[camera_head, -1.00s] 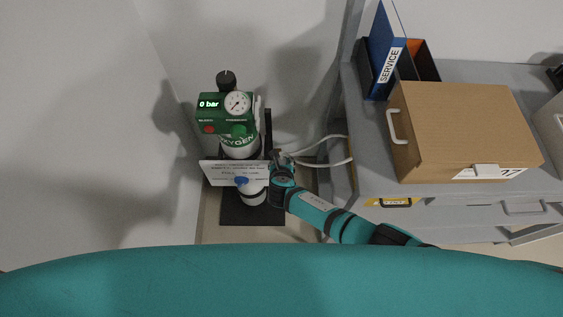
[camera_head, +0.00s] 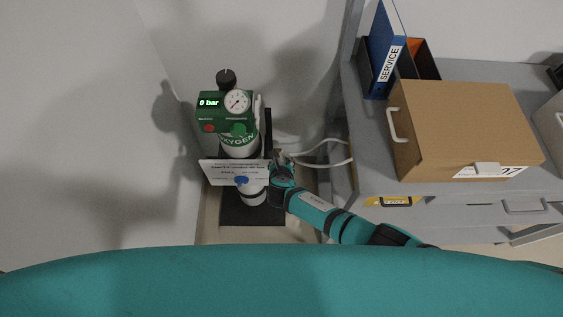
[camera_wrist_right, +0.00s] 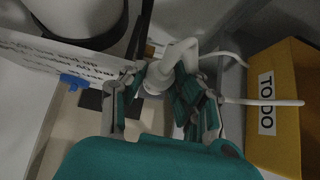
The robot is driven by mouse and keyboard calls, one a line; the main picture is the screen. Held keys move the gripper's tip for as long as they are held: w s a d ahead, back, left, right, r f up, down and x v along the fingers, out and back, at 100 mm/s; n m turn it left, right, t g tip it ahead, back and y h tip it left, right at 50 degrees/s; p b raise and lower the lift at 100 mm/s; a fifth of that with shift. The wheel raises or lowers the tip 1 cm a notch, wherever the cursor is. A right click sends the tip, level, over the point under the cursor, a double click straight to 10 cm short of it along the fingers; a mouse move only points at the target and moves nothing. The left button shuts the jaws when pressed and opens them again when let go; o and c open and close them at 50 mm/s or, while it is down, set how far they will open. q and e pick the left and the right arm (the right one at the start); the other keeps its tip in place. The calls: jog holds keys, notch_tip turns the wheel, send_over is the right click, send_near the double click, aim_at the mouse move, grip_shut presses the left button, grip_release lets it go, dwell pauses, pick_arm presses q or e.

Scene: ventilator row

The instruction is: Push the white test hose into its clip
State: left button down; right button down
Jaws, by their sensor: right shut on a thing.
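The white test hose (camera_head: 325,143) runs from my right gripper (camera_head: 282,158) to the grey cabinet, beside the green-topped oxygen cylinder. In the right wrist view its thick white end piece (camera_wrist_right: 172,66) lies between the teal fingers of my right gripper (camera_wrist_right: 163,86), which are shut on it. Two thin white lengths (camera_wrist_right: 262,102) lead off to the right. In the head view the gripper hides most of the held end. I cannot make out the clip in either view. My left gripper is not in view.
The oxygen cylinder (camera_head: 240,142) with its gauge, a "0 bar" display and a white label card (camera_head: 228,172) stands close left of the gripper. The grey cabinet (camera_head: 372,150) with a cardboard box (camera_head: 460,125) stands right. A yellow TODO box (camera_wrist_right: 285,125) is near the hose.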

jog(key=shift+s+d+f, duration=0.2)
jog(key=shift+f, duration=0.15)
jog(key=c, duration=1.4)
grip_release()
jog(key=o, duration=0.5)
jog(key=shift+w, duration=0.15)
jog(key=shift+w+a, duration=0.1)
jog(key=shift+r, duration=0.15)
jog(key=v, duration=0.8)
